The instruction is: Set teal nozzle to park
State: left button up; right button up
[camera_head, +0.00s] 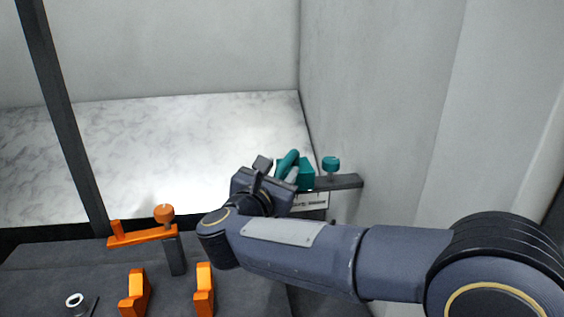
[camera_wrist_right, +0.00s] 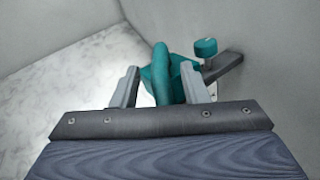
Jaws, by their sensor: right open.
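The teal nozzle (camera_head: 289,164) is on the right of the work area in the head view, a rounded teal arm beside a teal block (camera_head: 306,174). A teal knob (camera_head: 331,163) stands on a dark bar (camera_head: 343,182) to its right. My right gripper (camera_head: 276,168) is at the nozzle, partly hiding it. In the right wrist view the gripper (camera_wrist_right: 160,88) is open, with the nozzle (camera_wrist_right: 161,66) between or just beyond its fingers; I cannot tell whether they touch. The teal knob (camera_wrist_right: 206,47) is to the right, outside the fingers. My left gripper is not in view.
An orange bar with a knob (camera_head: 143,236) sits on a dark post at the left. Two orange upright pieces (camera_head: 135,292) and a small white-topped round part (camera_head: 75,301) are at the front. A grey wall (camera_head: 385,90) rises close on the right. The marble surface (camera_head: 150,140) behind is bare.

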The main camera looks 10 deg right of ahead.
jog(key=shift+x, duration=0.85)
jog(key=shift+s, duration=0.1)
grip_shut()
